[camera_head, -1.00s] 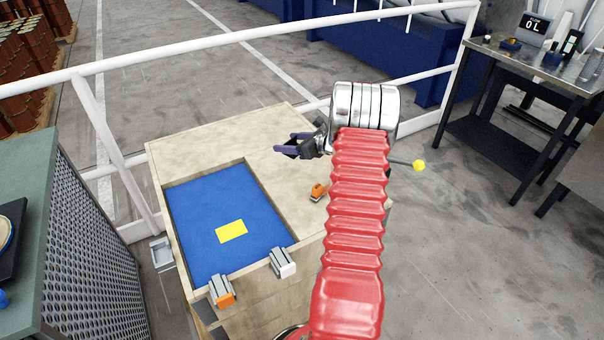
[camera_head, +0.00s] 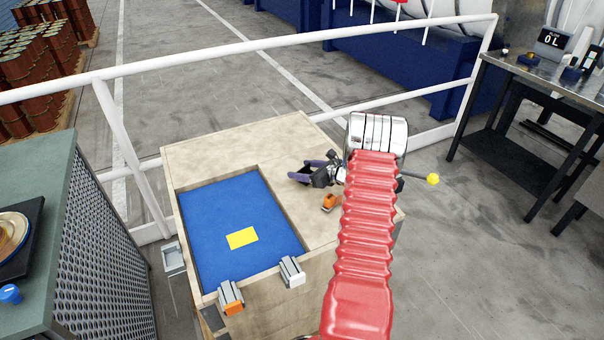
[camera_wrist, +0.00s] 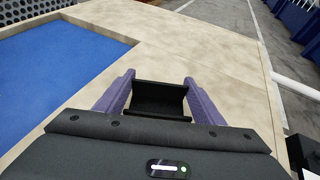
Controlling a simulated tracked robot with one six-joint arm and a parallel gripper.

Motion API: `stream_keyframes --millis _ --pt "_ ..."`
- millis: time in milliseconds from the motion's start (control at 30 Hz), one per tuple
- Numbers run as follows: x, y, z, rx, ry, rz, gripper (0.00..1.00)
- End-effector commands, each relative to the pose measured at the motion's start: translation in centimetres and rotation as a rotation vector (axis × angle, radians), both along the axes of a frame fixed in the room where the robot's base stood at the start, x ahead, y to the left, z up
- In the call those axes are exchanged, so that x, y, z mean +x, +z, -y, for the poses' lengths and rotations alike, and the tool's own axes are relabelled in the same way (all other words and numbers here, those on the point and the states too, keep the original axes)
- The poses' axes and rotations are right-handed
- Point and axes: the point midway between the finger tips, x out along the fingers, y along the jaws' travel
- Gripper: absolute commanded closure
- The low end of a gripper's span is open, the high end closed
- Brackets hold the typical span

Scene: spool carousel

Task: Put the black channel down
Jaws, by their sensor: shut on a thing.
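My gripper (camera_head: 306,172) has purple fingers and is over the bare wooden top, to the right of the blue recess. In the wrist view my gripper (camera_wrist: 160,92) is shut on the black channel (camera_wrist: 158,98), a short dark U-shaped piece open upward between the two fingers. The channel lies close above or on the pale wood; I cannot tell whether it touches. In the head view the channel is small and dark between the fingers and hard to make out.
The wooden bench (camera_head: 225,148) has a blue recessed panel (camera_head: 215,205) with a yellow patch (camera_head: 242,238). A small orange piece (camera_head: 329,202) lies near my gripper. Two grey clamps (camera_head: 230,296) (camera_head: 291,270) sit on the front edge. A white railing (camera_head: 240,49) runs behind.

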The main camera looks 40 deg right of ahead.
Motion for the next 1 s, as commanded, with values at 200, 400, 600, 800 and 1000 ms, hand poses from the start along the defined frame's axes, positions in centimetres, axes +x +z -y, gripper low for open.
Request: stream_keyframes --millis 200,400,600,800,1000 --pt "0.03 -1.39 0.01 -0.001 0.0 0.001 0.6" --pt "0.04 -1.35 -0.01 -0.001 0.0 0.001 0.6" --pt "0.05 -1.53 -0.04 -0.001 0.0 0.001 0.31" --pt "0.07 -1.52 -0.06 0.0 0.001 0.001 0.19" --pt "0.07 -1.51 -0.07 0.0 0.001 0.001 0.19"
